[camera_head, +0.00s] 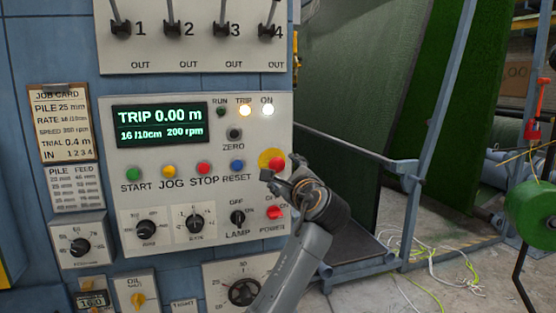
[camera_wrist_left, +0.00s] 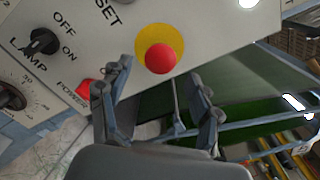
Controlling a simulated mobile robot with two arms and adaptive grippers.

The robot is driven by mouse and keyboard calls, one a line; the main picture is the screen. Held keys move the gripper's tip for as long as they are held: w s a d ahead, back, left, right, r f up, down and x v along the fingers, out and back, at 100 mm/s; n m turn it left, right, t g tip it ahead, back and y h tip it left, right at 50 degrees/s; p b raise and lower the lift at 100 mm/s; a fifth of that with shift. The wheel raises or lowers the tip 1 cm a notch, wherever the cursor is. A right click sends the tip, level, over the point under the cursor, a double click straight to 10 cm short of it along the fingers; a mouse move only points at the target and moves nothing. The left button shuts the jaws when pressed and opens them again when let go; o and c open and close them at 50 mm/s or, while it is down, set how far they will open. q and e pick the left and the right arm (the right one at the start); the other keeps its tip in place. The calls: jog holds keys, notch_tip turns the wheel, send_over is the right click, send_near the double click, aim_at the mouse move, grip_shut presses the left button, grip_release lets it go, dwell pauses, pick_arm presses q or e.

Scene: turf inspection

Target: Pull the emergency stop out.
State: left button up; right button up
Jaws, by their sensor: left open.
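The emergency stop is a red round button (camera_head: 277,164) on a yellow disc (camera_head: 264,157), at the right edge of the grey control panel. In the left wrist view the red button (camera_wrist_left: 160,58) and yellow disc (camera_wrist_left: 148,34) lie ahead, between the lines of the two fingers. My left gripper (camera_head: 281,172) is in front of the panel's right edge, close to the button; it also shows in the left wrist view (camera_wrist_left: 159,76). Its fingers are spread, one on either side of the button as seen from the wrist, holding nothing. Contact with the button cannot be told. My right gripper is not in view.
The display (camera_head: 160,124) reads TRIP 0.00 m; the TRIP lamp (camera_head: 245,110) and ON lamp (camera_head: 268,109) are lit. The blue RESET button (camera_head: 237,165) and red POWER switch (camera_head: 275,212) are near the gripper. Green turf (camera_head: 340,100) and a metal frame stand right of the panel.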

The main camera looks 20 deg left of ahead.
aim_at(279, 167)
pick_arm(q)
jog(key=p+x, duration=0.1)
jog(key=x, duration=0.4)
jog(key=shift+w+a+p, duration=0.2)
jog(key=shift+w+p, duration=0.05)
jog(key=shift+p, duration=0.05)
